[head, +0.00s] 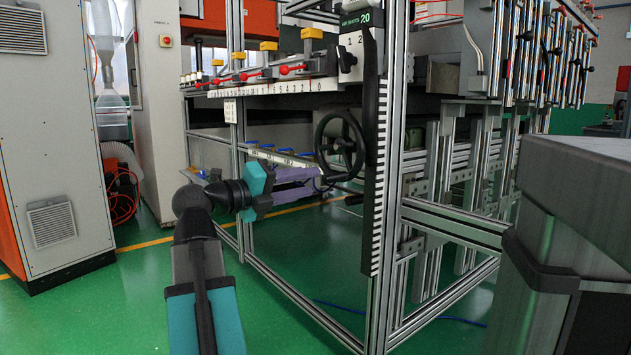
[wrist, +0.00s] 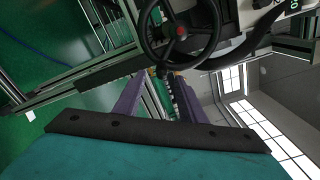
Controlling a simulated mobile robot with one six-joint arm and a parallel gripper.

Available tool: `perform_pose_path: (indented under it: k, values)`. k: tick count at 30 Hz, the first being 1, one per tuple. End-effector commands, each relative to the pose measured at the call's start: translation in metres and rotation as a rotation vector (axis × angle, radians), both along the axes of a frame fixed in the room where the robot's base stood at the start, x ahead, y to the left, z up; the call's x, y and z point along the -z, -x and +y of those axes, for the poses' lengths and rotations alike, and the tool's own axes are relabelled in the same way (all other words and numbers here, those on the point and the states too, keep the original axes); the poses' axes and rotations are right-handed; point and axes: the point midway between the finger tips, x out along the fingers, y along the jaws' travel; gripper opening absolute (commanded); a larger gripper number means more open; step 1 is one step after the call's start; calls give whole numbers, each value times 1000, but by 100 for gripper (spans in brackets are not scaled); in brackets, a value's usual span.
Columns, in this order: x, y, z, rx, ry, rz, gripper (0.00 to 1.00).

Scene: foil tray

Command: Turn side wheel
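The black spoked side wheel (head: 341,144) is mounted on the frame in the middle of the head view. It also shows at the top of the wrist view, with a red-centred hub (wrist: 181,31). My gripper (head: 316,181) has two purple fingers and reaches in from the left to the lower left part of the wheel rim. In the wrist view my gripper (wrist: 160,79) has its fingers spread apart, with the near part of the rim close to the tips. I cannot tell whether a finger touches the rim.
A black-and-white scale post (head: 375,180) stands just right of the wheel. Metal frame rails surround it, and a small valve panel (head: 270,155) with blue levers lies behind my gripper. A grey cabinet (head: 570,230) stands at the right. The green floor at the lower left is clear.

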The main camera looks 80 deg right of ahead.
Motion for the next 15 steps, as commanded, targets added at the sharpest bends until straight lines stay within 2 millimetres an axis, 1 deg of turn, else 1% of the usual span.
perform_pose_path:
  k: [1,6,12,15]
  values:
    - [0,-4,5,-1,0,0,37]
    - [0,-15,20,-1,0,-1,37]
    - [0,-23,31,0,0,-1,37]
    - [0,-25,34,1,0,-1,37]
